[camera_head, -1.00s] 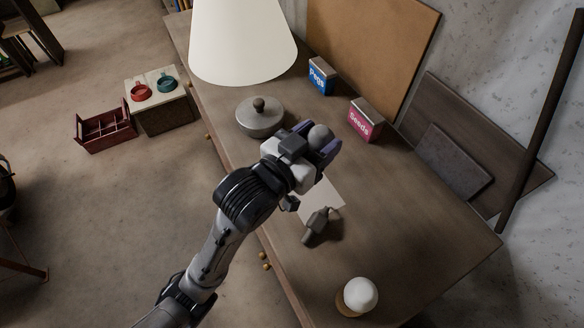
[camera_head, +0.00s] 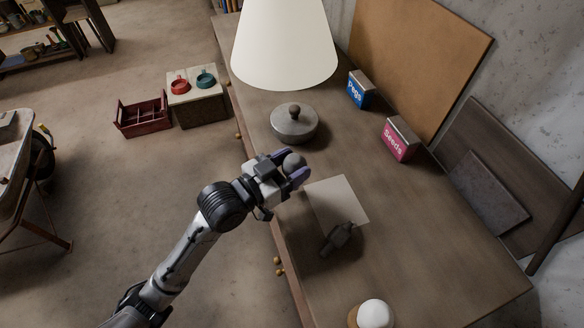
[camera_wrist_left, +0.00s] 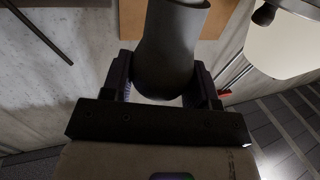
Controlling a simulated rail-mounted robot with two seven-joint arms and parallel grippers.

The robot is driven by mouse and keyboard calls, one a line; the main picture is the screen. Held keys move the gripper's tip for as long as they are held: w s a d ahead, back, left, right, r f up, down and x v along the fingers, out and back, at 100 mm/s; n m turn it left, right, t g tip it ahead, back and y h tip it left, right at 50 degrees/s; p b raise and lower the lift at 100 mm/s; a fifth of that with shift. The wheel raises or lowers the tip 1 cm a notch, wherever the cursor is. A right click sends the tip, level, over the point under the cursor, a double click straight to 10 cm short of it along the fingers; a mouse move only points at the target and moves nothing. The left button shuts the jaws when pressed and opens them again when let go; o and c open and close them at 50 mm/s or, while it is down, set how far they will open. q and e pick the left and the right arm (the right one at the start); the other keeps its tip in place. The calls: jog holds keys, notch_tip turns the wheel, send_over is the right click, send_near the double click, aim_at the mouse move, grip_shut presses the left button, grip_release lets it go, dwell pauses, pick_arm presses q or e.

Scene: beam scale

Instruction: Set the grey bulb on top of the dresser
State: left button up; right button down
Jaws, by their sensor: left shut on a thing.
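My left gripper (camera_head: 286,170) is shut on the grey bulb (camera_head: 294,161). It holds the bulb above the front long edge of the brown dresser (camera_head: 430,260), with the rounded end showing in the head view. The dresser top lies below and to the right of the gripper in the head view. My right gripper is not in view.
On the dresser stand a lamp with a white shade (camera_head: 285,45), a grey lidded pot (camera_head: 294,124), a Pegs box (camera_head: 360,90), a Seeds box (camera_head: 399,140), a pale sheet (camera_head: 335,195), a dark grey object (camera_head: 339,238) and a white dome (camera_head: 375,314).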

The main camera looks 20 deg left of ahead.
pick_arm(q)
jog(key=shift+f, duration=0.75)
jog(key=shift+f, duration=0.2)
jog(key=o, duration=0.9)
